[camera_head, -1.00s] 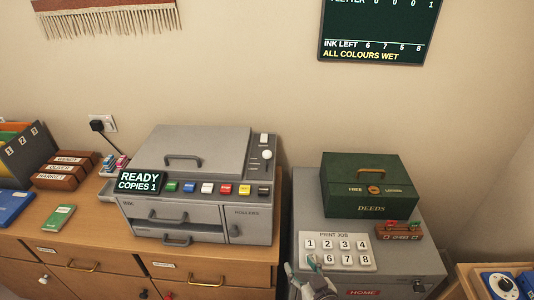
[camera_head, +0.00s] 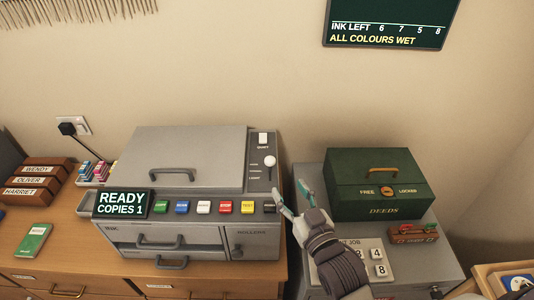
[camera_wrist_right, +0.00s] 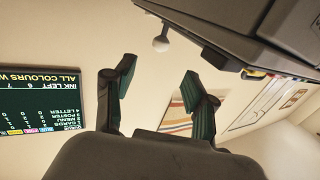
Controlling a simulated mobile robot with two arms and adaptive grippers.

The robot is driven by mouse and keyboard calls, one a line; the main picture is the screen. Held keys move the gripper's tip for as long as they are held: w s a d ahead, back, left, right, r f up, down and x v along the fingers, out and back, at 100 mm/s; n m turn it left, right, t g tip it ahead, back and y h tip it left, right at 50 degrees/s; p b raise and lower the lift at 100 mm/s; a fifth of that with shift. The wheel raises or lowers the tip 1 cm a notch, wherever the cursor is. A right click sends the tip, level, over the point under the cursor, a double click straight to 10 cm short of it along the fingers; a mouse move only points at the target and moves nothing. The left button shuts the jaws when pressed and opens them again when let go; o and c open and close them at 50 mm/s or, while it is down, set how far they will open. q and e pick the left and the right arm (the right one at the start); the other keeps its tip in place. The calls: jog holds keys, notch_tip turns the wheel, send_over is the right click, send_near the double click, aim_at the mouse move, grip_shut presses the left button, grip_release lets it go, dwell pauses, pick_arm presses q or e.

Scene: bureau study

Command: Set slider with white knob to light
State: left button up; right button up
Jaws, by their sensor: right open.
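The slider's white knob (camera_head: 270,161) stands on the right side panel of the grey copier (camera_head: 190,190), near the top of its short track with small labels beside it. My right gripper (camera_head: 292,192) is open and empty, to the right of and below the knob, beside the copier's right edge. In the right wrist view the white knob (camera_wrist_right: 161,44) hangs from the copier (camera_wrist_right: 240,45), above and between the open fingers (camera_wrist_right: 160,85), clear of both. My left gripper is not in view.
A row of coloured buttons (camera_head: 204,207) runs along the copier's front. A dark display board (camera_head: 388,22) hangs on the wall.

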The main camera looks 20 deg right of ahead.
aim_at(272, 162)
jog(key=w, duration=0.3)
jog(key=w+a+p, duration=0.1)
jog(key=w, duration=0.3)
jog(key=w+p, duration=0.1)
jog(key=w, duration=0.3)
jog(key=shift+a+r, duration=0.1)
jog(key=shift+a, duration=0.05)
jog(key=shift+w, duration=0.45)
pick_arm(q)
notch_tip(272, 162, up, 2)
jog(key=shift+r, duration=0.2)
pick_arm(e)
jog(key=shift+w, duration=0.15)
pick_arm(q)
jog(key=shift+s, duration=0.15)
pick_arm(e)
jog(key=shift+c, duration=0.7)
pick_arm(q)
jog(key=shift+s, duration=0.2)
pick_arm(e)
grip_shut()
